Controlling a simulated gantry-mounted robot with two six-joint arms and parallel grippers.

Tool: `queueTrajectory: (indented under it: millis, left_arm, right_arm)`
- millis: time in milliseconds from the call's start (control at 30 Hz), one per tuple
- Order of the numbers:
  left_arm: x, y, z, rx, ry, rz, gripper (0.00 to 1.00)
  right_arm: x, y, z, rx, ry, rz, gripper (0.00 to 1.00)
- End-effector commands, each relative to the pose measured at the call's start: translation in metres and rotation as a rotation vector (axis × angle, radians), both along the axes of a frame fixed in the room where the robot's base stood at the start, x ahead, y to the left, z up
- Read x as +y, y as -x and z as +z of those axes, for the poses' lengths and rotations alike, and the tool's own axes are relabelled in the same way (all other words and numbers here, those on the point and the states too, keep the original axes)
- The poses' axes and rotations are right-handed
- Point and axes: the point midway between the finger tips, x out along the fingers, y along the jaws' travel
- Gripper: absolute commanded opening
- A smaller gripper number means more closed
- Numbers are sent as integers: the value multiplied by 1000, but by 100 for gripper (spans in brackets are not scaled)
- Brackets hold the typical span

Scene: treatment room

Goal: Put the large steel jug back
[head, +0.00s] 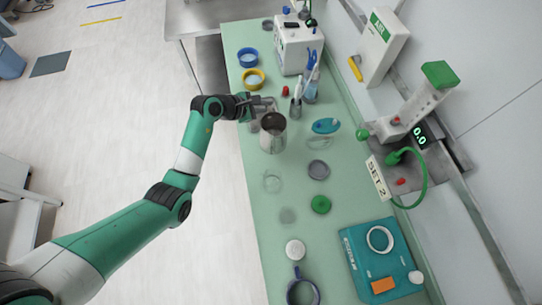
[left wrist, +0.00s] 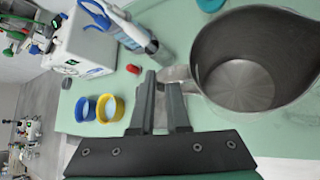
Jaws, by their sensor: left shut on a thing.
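The large steel jug (head: 272,132) is upright, with its open top facing up, over the middle of the green bench. In the left wrist view the jug (left wrist: 245,75) shows its wide mouth and empty-looking inside at the upper right. My left gripper (head: 257,104) is at the jug's handle side, toward the back of the bench. In the left wrist view its two fingers (left wrist: 164,90) are close together, shut on the handle beside the jug wall. I cannot tell whether the jug's base touches the bench. My right gripper is not in view.
A teal-blue dish (head: 326,126), a grey disc (head: 318,169) and a green disc (head: 321,204) lie nearby. A teal box (head: 360,257) is at the front right.

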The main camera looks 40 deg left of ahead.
Motion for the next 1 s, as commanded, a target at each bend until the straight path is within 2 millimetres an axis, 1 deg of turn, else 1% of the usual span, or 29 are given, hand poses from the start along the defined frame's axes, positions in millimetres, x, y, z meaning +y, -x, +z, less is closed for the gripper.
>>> queueTrajectory:
  millis: [100,167,233,400,500,667,767,833,900,1000]
  left_arm:
    - [-4,-2,0,-5,2,-6,0]
    - [-4,-1,-4,-4,3,-6,0]
    - [-4,-1,-16,-2,4,-5,0]
    - [-3,-1,-52,-1,3,-4,0]
    - [-3,-1,-62,-4,2,-4,0]
    - [-3,-1,-65,-5,1,-4,0]
    - [-3,-1,-79,-2,3,-3,0]
    - [-3,-1,-92,-1,3,-4,0]
    - [-3,-1,-100,-3,3,-3,0]
    - [-3,-1,-101,-4,1,-3,0]
  right_arm:
    - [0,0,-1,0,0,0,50]
    - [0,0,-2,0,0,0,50]
    - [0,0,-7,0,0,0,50]
    - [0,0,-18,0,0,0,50]
    - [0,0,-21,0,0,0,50]
    - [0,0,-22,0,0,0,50]
    - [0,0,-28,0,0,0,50]
    - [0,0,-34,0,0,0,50]
    - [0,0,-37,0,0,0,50]
    - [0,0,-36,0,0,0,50]
